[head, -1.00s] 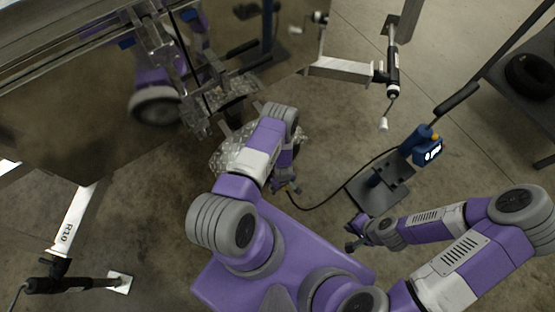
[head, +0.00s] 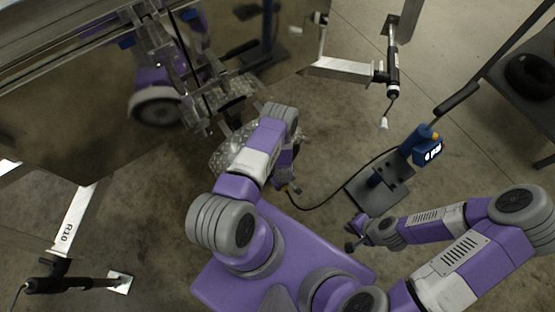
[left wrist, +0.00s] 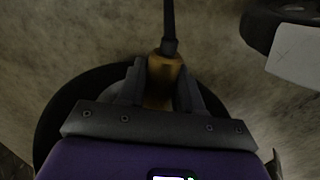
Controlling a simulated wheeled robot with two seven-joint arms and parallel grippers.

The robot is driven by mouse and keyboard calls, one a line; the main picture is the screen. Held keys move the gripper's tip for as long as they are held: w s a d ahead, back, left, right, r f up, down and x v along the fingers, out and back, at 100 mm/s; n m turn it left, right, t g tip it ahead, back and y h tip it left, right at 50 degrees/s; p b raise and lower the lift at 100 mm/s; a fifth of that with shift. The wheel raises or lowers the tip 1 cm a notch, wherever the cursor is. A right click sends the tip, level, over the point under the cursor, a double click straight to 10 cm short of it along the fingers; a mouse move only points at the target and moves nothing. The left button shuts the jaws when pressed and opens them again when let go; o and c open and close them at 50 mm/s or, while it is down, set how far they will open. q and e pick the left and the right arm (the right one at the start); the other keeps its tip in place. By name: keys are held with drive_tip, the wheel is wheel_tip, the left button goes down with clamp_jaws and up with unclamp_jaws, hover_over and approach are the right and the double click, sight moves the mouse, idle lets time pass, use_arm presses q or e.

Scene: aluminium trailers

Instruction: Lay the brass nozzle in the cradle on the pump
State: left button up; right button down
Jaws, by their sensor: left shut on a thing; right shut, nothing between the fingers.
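The brass nozzle (left wrist: 165,72) shows in the left wrist view between the fingers of my left gripper (left wrist: 163,84), which is shut on it. A dark hose runs from its far end. In the head view the left gripper (head: 291,186) is low beside the hose's end, left of the pump and apart from it. The pump (head: 428,149) is blue, with a yellow part on top, and stands at a dark base plate (head: 365,199). I cannot make out the cradle clearly. My right gripper (head: 353,236) is shut and empty, just below the base plate in the picture.
The black hose (head: 325,204) curves across the floor to the pump. A trailer (head: 60,120) fills the upper left, with white stabiliser legs (head: 340,69) and (head: 77,220). A dark shelf (head: 520,110) stands at the right.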

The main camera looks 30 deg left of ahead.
use_arm(q)
drive_tip(key=shift+d, duration=0.15)
drive_tip(key=shift+s+d, duration=0.35)
drive_tip(key=shift+d, duration=0.35)
drive_tip(key=shift+s+d, duration=0.3)
drive_tip(key=shift+d, duration=0.45)
drive_tip(key=shift+s+d, duration=0.35)
drive_tip(key=shift+d, duration=0.35)
drive_tip(key=w+d+r+m+p, duration=0.25)
drive_tip(key=w+r, duration=0.25)
drive_tip(key=r, duration=0.7)
drive_tip(key=w+d+r+m+p, duration=0.1)
drive_tip(key=w+r+m+p, duration=0.15)
drive_tip(key=w+r, duration=0.65)
drive_tip(key=s+a+r+m+p, duration=0.2)
drive_tip(key=r+m, duration=0.2)
drive_tip(key=r, duration=1.1)
drive_tip(key=s+a+r+m+p, duration=0.2)
drive_tip(key=s+r+m, duration=0.1)
drive_tip(key=r, duration=1.3)
drive_tip(key=shift+m, duration=0.8)
drive_tip(key=shift+a, duration=0.2)
